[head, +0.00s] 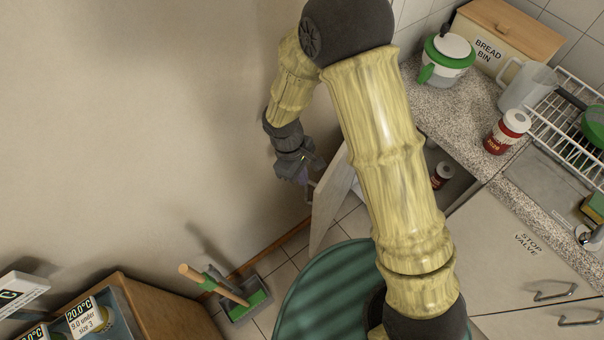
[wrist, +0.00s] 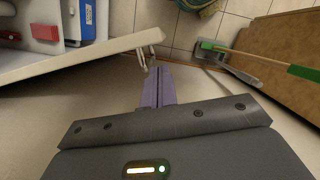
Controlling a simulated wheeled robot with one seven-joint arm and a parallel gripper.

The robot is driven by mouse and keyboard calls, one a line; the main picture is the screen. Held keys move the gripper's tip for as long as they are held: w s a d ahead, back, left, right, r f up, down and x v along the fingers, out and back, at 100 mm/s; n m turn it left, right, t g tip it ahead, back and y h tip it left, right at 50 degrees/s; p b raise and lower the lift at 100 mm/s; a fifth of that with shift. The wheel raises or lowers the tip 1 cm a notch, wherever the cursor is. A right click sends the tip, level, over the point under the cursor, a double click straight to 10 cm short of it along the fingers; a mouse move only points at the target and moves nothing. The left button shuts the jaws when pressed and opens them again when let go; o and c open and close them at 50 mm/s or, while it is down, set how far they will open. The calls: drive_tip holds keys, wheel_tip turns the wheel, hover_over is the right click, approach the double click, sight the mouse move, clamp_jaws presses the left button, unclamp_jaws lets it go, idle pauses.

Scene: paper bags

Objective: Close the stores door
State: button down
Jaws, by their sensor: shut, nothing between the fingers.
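The stores door (head: 331,203) is a pale cupboard door standing open in the head view, swung out from the counter front toward the wall. In the wrist view the door (wrist: 80,62) spans the left, with its metal handle (wrist: 147,60) near its free end. My gripper (head: 302,178) is shut and empty on the wall side of the door, by its outer face. In the wrist view the purple fingertips (wrist: 157,70) are close beside the handle; I cannot tell if they touch. My arm hides part of the door and cupboard opening.
A jar (head: 442,175) stands inside the open cupboard. A green-handled dustpan (head: 243,303) and brush lie on the floor near the wall. A wooden cabinet (head: 150,305) stands at lower left. The plain wall (head: 130,120) is close beside my gripper.

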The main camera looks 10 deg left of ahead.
hover_over(308, 191)
drive_tip(key=s, duration=0.3)
drive_tip(key=x, duration=0.4)
drive_tip(key=a+x, duration=0.1)
drive_tip(key=x, duration=0.2)
drive_tip(key=shift+w+f+p, duration=0.25)
drive_tip(key=shift+p, duration=0.05)
